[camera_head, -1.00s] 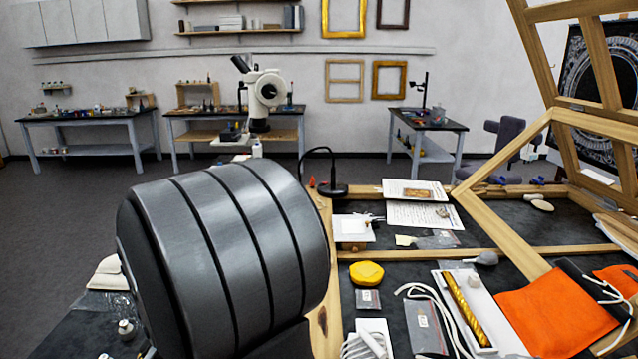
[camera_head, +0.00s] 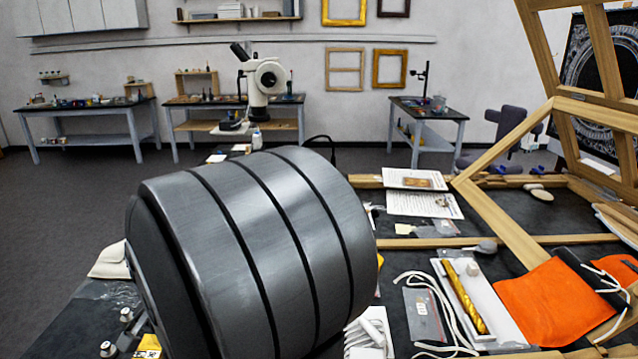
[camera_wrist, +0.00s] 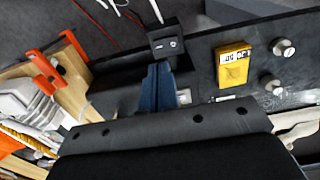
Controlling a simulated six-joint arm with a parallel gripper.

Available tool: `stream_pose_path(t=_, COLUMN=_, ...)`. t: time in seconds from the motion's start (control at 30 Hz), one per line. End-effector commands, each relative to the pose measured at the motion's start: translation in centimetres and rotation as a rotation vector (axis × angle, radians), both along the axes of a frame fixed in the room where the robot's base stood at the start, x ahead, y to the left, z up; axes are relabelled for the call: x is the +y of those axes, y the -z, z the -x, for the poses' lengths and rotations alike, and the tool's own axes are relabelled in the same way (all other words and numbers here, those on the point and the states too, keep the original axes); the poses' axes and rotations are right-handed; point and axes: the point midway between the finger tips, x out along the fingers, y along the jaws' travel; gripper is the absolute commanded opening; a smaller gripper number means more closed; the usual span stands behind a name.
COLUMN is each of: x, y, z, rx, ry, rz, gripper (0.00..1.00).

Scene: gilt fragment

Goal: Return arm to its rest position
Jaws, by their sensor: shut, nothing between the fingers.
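My gripper (camera_wrist: 158,85) shows in the wrist view as two dark blue fingers side by side, shut with nothing between them. It points toward a dark surface with a black box (camera_wrist: 166,42) just beyond the fingertips; I cannot tell the gap. A large grey ribbed link of my arm fills the lower middle of the head view. It hides the gripper there and part of the bench.
In the wrist view, a yellow device (camera_wrist: 233,68) and metal knobs (camera_wrist: 284,47) lie to the right, an orange clamp (camera_wrist: 45,72) to the left. In the head view, a wooden frame (camera_head: 500,215), orange cloth (camera_head: 555,305) and white tray (camera_head: 490,318) with a gilt piece (camera_head: 465,297) stand right.

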Motion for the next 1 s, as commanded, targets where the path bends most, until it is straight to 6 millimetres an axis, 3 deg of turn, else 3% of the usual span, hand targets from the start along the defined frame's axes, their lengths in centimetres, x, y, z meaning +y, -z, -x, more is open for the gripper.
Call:
stream_pose_path(t=0.1, x=0.1, y=-2.6, z=0.0, rx=-0.004, ry=0.000, rz=-0.003, gripper=0.00)
stream_pose_path(t=1.0, x=13.9, y=-5.4, z=-11.3, rx=-0.143, ry=0.024, rz=-0.255, gripper=0.00)
